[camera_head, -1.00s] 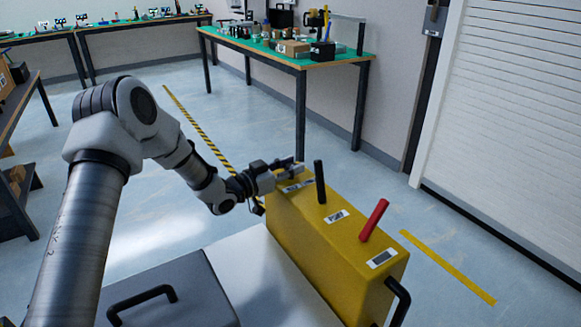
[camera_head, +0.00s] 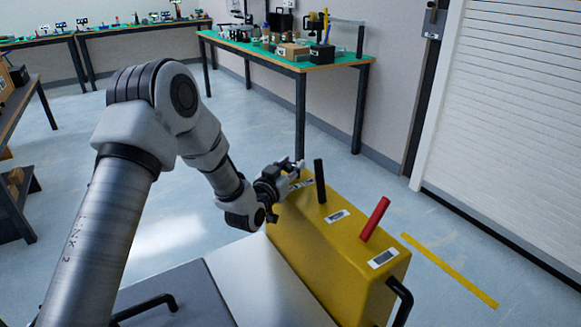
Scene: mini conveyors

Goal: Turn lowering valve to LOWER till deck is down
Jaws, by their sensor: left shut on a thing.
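A yellow control box (camera_head: 330,252) stands on the pale deck, with a black lever (camera_head: 320,181) and a red lever (camera_head: 375,219) rising from its top. Small labels lie beside the levers. My left gripper (camera_head: 296,170) is at the far end of the box top, beside a label there. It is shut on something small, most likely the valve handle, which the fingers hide. The valve's exact angle cannot be made out. The black lever stands nearly upright; the red lever leans right. My right gripper is not in view.
A pale deck (camera_head: 262,281) and a dark lid with a black handle (camera_head: 145,308) lie in front of the box. A green-topped workbench (camera_head: 288,57) stands behind. Open floor lies left and right of the box.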

